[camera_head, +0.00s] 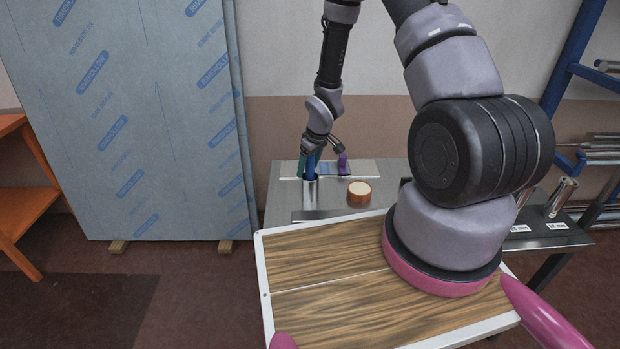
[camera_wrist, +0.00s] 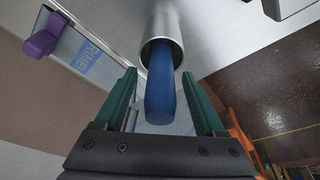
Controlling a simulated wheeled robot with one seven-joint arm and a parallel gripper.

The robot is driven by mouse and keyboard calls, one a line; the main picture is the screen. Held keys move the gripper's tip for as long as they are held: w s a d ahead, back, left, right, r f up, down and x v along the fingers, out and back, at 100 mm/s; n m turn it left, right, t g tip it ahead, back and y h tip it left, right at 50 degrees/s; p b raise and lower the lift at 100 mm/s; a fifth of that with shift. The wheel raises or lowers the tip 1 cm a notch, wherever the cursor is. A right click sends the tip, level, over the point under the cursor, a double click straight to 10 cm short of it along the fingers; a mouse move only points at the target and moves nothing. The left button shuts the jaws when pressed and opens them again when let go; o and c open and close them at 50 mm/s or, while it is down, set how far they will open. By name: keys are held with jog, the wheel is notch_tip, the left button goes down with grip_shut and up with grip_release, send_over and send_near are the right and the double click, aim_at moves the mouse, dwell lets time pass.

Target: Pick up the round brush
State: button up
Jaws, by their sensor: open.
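A blue handle (camera_wrist: 160,85), which looks like the round brush's, sticks out of a shiny metal cup (camera_wrist: 165,30) in the wrist view. Its head is hidden inside the cup. In the head view the cup (camera_head: 310,192) stands on the grey metal table, with the blue handle (camera_head: 311,164) above its rim. My gripper (camera_wrist: 158,78) is open, its two green fingers on either side of the handle. Gaps show between fingers and handle in the wrist view. In the head view my gripper (camera_head: 306,166) is at the handle, just above the cup.
A round brown item with a pale top (camera_head: 359,193) stands right of the cup. A purple object (camera_head: 343,161) is behind it on a printed strip; it also shows in the wrist view (camera_wrist: 44,36). A wood-patterned board (camera_head: 340,268) is in front. A film-wrapped panel (camera_head: 130,120) stands left.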

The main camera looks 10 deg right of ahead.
grip_shut()
